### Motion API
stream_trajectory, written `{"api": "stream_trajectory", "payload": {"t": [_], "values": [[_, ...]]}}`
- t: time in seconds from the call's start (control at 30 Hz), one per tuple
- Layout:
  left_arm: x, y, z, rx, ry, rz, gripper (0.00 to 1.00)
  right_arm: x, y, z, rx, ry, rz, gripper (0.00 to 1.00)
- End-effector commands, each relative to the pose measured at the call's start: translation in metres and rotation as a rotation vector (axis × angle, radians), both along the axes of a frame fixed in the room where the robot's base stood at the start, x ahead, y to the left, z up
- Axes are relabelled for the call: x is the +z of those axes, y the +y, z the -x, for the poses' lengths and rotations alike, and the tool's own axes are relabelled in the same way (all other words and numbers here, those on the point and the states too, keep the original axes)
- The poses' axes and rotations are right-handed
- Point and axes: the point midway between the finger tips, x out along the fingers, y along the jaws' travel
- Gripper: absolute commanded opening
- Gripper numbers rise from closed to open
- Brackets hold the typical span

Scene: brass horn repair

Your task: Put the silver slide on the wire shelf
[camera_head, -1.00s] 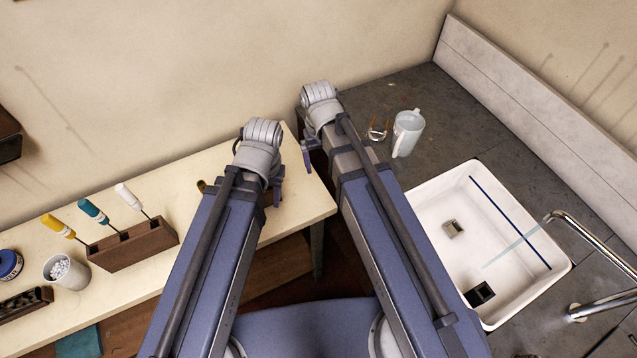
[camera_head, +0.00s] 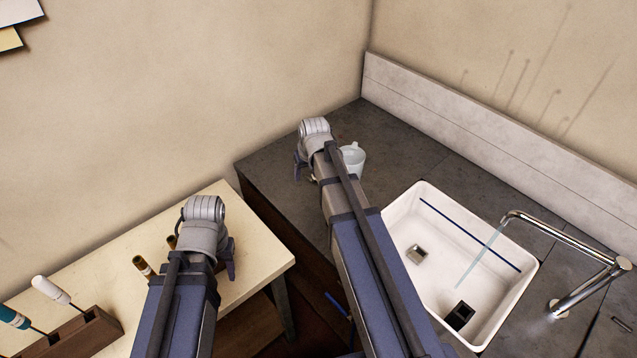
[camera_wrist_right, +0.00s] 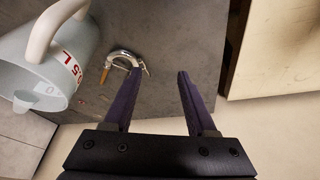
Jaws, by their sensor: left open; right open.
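The silver slide (camera_wrist_right: 124,55), a small U-shaped tube with orange-brown ends, lies on the dark grey counter in the right wrist view. In the head view my right arm hides it. My right gripper (camera_wrist_right: 157,78) is open and empty; the slide is beyond its left fingertip, and I cannot tell if they touch. In the head view the right gripper (camera_head: 299,168) is over the counter, left of the jug. My left gripper (camera_head: 229,262) is open over the cream bench, its fingers partly hidden by its wrist. The wire shelf is not in view.
A white measuring jug (camera_head: 353,160) stands close to the right gripper; it also shows in the right wrist view (camera_wrist_right: 45,60). A white sink (camera_head: 410,205) with a chrome tap (camera_head: 590,282) lies right. A tool block (camera_head: 85,345) stands on the bench (camera_head: 110,250).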

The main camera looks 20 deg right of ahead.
Motion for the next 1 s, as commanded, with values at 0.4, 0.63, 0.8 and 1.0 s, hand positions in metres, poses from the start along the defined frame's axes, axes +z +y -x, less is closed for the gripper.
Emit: {"api": "stream_trajectory", "payload": {"t": [0.4,0.63,0.8,1.0], "values": [[-0.013,0.000,0.000,0.000,0.000,0.000,0.48,-0.008,-0.049,-0.028,-0.059,-0.068,-0.003,0.57],[-0.033,0.000,0.000,0.000,0.000,0.000,0.48,-0.028,-0.049,-0.036,-0.058,-0.067,-0.004,0.57],[-0.033,0.000,0.000,0.001,0.000,0.000,0.48,-0.028,-0.049,-0.038,-0.058,-0.066,-0.004,0.57],[-0.045,0.000,0.000,0.000,0.000,0.000,0.48,-0.039,-0.049,-0.043,-0.058,-0.066,-0.004,0.57]]}}
